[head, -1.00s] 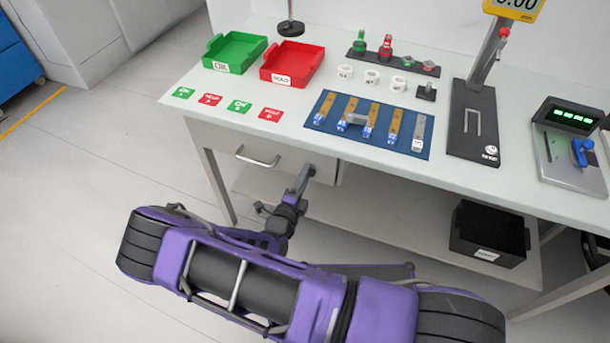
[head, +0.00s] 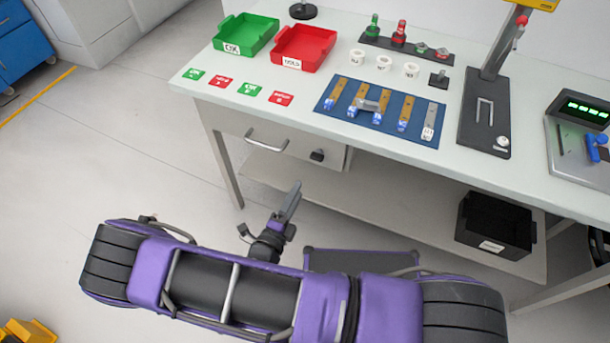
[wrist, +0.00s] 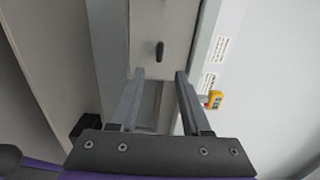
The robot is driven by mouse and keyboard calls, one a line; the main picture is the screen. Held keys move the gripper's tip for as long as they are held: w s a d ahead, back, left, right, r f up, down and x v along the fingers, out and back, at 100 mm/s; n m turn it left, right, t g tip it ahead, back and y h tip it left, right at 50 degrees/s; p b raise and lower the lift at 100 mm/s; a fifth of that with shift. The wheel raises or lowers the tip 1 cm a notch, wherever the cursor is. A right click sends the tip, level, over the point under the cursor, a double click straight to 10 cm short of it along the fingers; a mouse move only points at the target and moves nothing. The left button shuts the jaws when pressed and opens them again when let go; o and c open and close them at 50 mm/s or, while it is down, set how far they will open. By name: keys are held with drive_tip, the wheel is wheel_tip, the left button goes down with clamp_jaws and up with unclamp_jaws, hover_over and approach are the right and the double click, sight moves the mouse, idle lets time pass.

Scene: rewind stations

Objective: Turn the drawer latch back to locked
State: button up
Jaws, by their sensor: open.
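The drawer (head: 290,143) sits under the white table's front edge and looks closed, with a silver bar handle (head: 266,142). The drawer latch (head: 317,155) is a small dark knob on the drawer front, right of the handle. In the wrist view the latch (wrist: 159,50) shows as a dark, elongated knob lying along the picture's vertical. My gripper (head: 294,190) is below and in front of the latch, apart from it. In the wrist view my gripper (wrist: 160,74) is open and empty, with the latch beyond and between its fingertips.
On the table stand a green tray (head: 245,50), a red tray (head: 303,62) and a blue mat (head: 335,108) with several strips. A black bin (head: 496,225) stands on the lower shelf (head: 400,210).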

drive_tip(key=v, duration=0.5)
idle(0.4)
